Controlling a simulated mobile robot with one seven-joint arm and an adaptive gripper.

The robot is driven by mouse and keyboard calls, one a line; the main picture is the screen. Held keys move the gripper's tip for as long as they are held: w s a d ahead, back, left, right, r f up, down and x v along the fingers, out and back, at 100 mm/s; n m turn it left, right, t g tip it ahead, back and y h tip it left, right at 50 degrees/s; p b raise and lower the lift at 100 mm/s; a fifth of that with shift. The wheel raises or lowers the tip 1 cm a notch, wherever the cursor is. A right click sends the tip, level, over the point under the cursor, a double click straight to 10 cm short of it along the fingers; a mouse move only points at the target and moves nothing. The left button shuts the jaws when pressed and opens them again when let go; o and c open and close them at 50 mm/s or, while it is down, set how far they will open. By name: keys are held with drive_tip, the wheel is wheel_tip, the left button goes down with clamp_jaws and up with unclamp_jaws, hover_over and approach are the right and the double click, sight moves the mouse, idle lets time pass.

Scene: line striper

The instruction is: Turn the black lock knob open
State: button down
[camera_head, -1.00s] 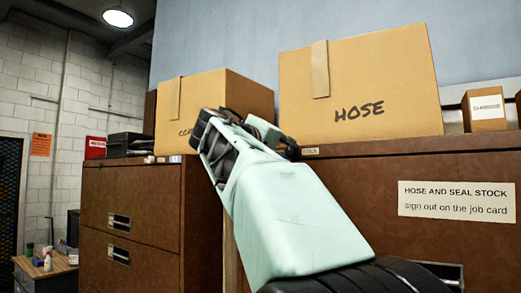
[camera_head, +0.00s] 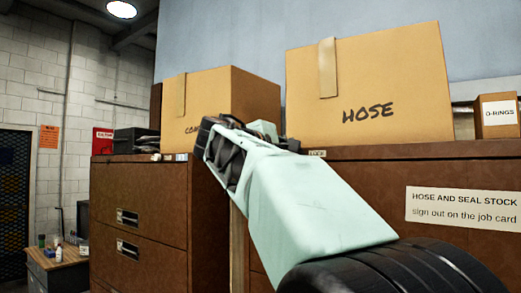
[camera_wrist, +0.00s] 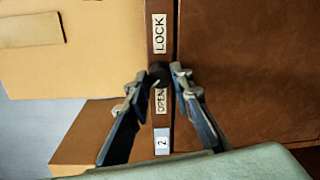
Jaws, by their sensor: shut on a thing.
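The black lock knob (camera_wrist: 159,73) sits on a narrow brown strip in the wrist view, between a LOCK label (camera_wrist: 159,32) and an OPEN label (camera_wrist: 162,101). My gripper (camera_wrist: 158,77) has one finger on either side of the knob and is shut on it. The knob is small and dark, so I cannot tell which way it is turned. In the head view, my arm hides the knob and most of the gripper; a small LOCK label (camera_head: 317,153) shows on the cabinet's top edge.
A large HOSE box (camera_head: 370,85) and a second cardboard box (camera_head: 207,100) stand on the brown cabinets (camera_head: 145,195). A small O-RINGS box (camera_head: 497,115) is at right. The wrist view shows a cardboard box (camera_wrist: 75,60) close at left and a brown cabinet face (camera_wrist: 250,70) at right.

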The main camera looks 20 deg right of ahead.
drive_tip(key=shift+n, duration=0.5)
drive_tip(key=c, duration=1.7)
unclamp_jaws()
drive_tip(key=v, duration=0.7)
drive_tip(key=shift+s+a, duration=0.15)
drive_tip(key=shift+a, duration=0.1)
